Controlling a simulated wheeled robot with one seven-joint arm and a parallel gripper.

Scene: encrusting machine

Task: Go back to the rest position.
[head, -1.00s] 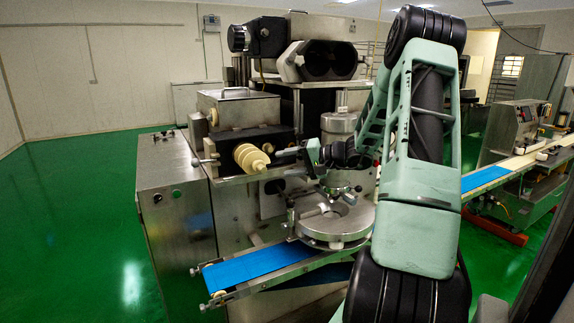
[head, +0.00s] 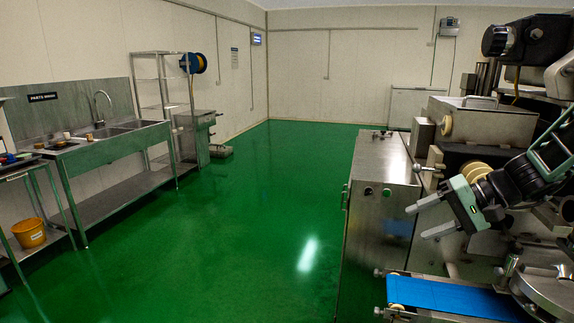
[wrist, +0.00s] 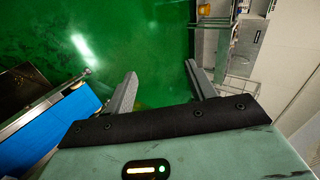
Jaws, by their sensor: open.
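My gripper (head: 430,219) is at the right of the head view, in front of the steel encrusting machine (head: 380,215). Its two grey fingers point left and are spread apart. In the wrist view my gripper (wrist: 162,82) is open, with only green floor between and beyond the fingers. It holds nothing. A cream spiral part (head: 476,172) on the machine shows just behind my gripper, partly hidden by it. Most of my arm is outside the head view.
A blue conveyor belt (head: 450,298) juts out below my gripper; it also shows in the wrist view (wrist: 50,125). At the left stand a sink bench (head: 120,150), a shelf rack (head: 160,75) and an orange bucket (head: 29,233). The green floor (head: 260,220) between is clear.

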